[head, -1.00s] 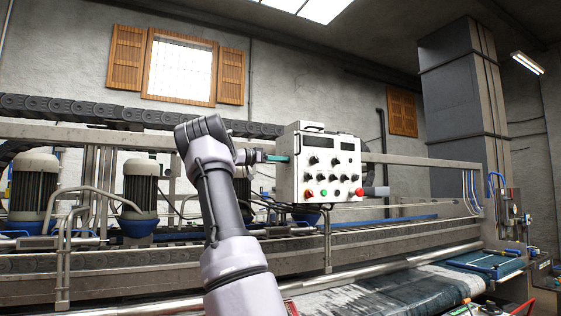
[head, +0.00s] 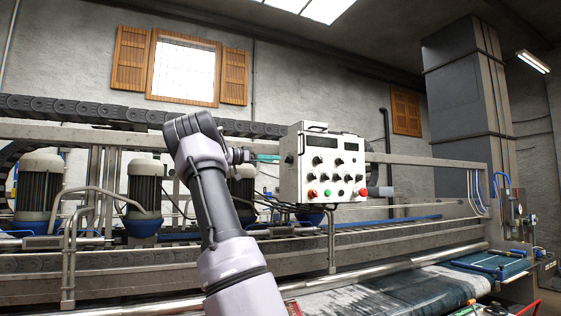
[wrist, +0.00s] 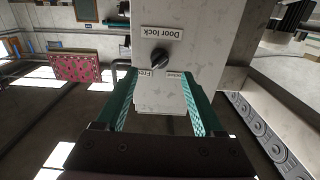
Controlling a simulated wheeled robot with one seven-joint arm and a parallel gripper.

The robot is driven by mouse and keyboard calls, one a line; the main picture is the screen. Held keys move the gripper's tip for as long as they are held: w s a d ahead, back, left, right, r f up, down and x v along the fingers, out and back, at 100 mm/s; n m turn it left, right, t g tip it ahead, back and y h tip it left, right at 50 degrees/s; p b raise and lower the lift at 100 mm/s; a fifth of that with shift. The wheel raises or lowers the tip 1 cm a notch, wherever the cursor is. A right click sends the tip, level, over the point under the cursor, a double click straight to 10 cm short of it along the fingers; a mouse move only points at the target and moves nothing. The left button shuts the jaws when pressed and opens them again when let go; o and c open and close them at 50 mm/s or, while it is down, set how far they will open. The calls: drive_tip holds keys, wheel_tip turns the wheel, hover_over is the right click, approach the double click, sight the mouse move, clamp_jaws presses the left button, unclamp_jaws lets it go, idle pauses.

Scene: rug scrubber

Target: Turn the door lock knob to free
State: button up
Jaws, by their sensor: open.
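The door lock knob (wrist: 159,57) is a small black knob on a pale plate on the side of the white control box (head: 322,192). In the wrist view an upside-down "Door lock" label is above it, and "Free" and a partly hidden second label are below. Its grip lies slanted, its lower-left end toward "Free"; I cannot tell which end is the pointer. My gripper (wrist: 159,78) is open. Its two teal-padded fingers are apart, one on each side of the plate below the knob, holding nothing. In the head view my gripper (head: 267,158) is just left of the box.
The box front carries several black knobs and coloured buttons. A metal rail (head: 430,162) runs behind the box. Motors (head: 146,195) and pipes stand on the machine at left. The wet rug (head: 400,290) lies at lower right.

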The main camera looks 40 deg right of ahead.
drive_tip(key=shift+v, duration=2.25)
